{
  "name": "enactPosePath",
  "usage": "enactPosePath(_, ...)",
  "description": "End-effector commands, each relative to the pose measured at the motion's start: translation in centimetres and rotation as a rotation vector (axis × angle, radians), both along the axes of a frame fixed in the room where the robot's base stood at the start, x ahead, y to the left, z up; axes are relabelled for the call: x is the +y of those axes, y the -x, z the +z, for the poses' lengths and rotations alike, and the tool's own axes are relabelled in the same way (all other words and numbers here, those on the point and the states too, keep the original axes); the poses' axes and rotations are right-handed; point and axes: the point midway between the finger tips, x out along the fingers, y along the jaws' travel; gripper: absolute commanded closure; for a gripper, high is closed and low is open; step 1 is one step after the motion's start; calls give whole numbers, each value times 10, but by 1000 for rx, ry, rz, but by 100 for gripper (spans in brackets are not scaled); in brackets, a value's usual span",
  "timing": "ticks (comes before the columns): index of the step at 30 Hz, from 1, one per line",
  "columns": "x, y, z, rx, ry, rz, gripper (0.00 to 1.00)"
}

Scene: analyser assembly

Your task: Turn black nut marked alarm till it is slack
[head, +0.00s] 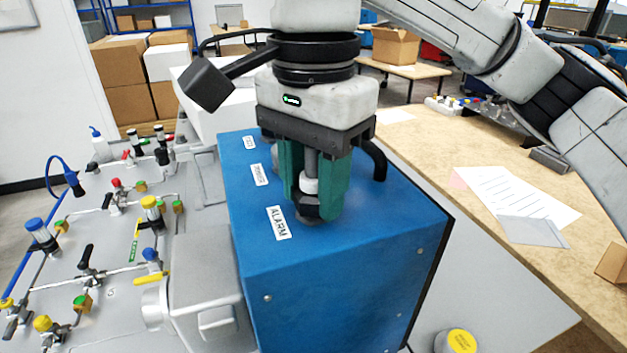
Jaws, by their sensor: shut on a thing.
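The blue analyser box (325,270) stands in the middle of the head view. A white label reading ALARM (278,223) is on its top near the front left edge. My gripper (318,208) points straight down over the box top beside this label. Its green fingers are shut on the black nut (308,208), which shows only in part between them. A grey stem with a white collar (309,184) rises above the nut between the fingers. Two more labels (259,174) lie farther back along the left edge; the fittings beside them are mostly hidden by my gripper.
A black handle (376,160) stands on the box just right of my gripper. A panel with several valves and tubes (100,240) lies to the left. A wooden bench (440,150) with papers (515,200) is to the right. A yellow-topped container (458,341) is at the lower right.

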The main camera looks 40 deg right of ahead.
Motion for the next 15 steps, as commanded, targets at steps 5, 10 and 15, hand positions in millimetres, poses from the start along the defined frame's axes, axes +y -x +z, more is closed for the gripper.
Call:
enactPosePath(5, 0, 1, -2, 4, 2, 0, 61)
enactPosePath(10, 0, 0, -2, 3, 2, -1, 47)
enactPosePath(15, 0, 0, -1, 2, 1, -3, 47)
